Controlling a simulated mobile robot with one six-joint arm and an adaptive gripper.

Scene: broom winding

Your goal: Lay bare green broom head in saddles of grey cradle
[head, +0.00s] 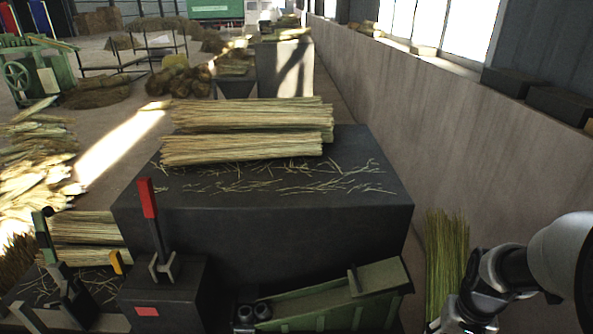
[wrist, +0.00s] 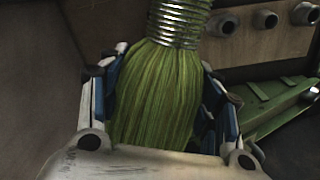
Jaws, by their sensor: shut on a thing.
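A green broom head (wrist: 155,95) fills the middle of the wrist view, its bristles flaring toward the camera. A ribbed metal coil (wrist: 180,18) surrounds its narrow end. My gripper (wrist: 160,110) is shut on the bristles, one finger on each side. In the head view, a green bristle bundle (head: 445,255) stands upright at the lower right, beside my gripper (head: 468,312), which partly covers its lower end. A grey forked rest (head: 164,268) stands on a dark block at the lower left. I cannot tell whether it is part of the grey cradle.
A dark table (head: 270,228) holds pale straw bundles (head: 245,130) and loose stalks. A green trough (head: 335,297) lies in front, left of my gripper. A red-topped post (head: 148,200) rises at the left. A long wall (head: 450,130) bounds the right.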

